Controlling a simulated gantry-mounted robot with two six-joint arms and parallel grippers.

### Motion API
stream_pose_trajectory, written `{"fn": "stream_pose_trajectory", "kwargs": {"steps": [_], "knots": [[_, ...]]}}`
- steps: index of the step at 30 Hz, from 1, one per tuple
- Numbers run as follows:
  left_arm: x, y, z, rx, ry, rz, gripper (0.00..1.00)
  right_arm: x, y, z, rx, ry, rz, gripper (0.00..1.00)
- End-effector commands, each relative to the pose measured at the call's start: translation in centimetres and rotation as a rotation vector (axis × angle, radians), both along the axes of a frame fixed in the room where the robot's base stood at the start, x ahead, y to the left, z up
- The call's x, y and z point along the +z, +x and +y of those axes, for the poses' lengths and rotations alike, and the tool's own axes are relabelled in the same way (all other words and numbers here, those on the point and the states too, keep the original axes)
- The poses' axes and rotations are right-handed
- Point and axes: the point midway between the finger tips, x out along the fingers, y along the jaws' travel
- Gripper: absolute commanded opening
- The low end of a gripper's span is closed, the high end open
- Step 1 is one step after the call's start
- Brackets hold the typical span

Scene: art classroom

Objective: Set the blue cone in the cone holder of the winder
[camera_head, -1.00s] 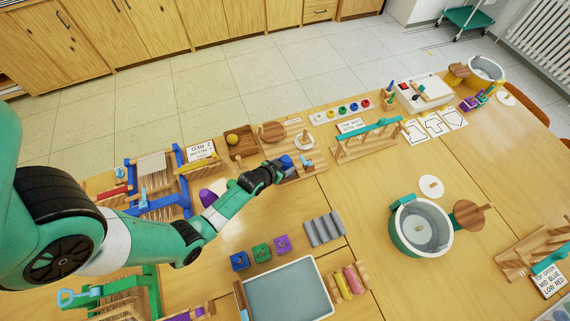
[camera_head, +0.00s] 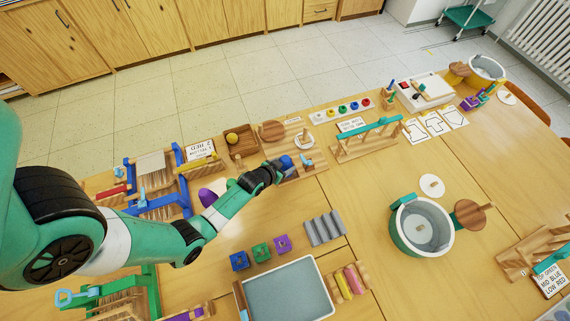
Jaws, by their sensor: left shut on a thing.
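My left gripper (camera_head: 276,170) is shut on the blue cone (camera_head: 287,162) at the near left part of the winder's wooden board (camera_head: 309,169). The cone shows as a small blue shape just past the fingertips. The board carries a round wooden disc (camera_head: 272,130) and a white disc with a peg (camera_head: 303,141), and a small orange and teal part (camera_head: 307,161) sits right of the cone. The gripper and cone hide the spot under them, so I cannot tell whether the cone sits in a holder. My right gripper is not in view.
A wooden tray with a yellow ball (camera_head: 233,138) stands left of the winder. A purple cone-like thing (camera_head: 206,197) is beside my left arm. Blue, green and purple blocks (camera_head: 262,251) and a grey ridged block (camera_head: 325,228) lie nearer.

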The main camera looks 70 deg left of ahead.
Motion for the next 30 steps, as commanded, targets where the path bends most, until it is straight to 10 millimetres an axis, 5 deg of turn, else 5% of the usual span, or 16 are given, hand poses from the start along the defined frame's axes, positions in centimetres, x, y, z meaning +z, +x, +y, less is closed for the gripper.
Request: {"fn": "stream_pose_trajectory", "kwargs": {"steps": [14,15,20,30], "knots": [[-0.05,0.04,0.03,0.0,0.0,-0.001,0.0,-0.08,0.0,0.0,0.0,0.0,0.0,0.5],[-0.06,0.03,0.02,0.0,0.0,-0.001,0.69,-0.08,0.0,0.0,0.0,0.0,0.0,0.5],[-0.08,0.02,0.02,0.0,0.0,-0.001,0.98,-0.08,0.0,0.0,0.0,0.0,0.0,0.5],[0.12,-0.21,-0.14,0.0,0.0,0.001,0.99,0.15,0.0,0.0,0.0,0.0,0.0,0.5]]}}
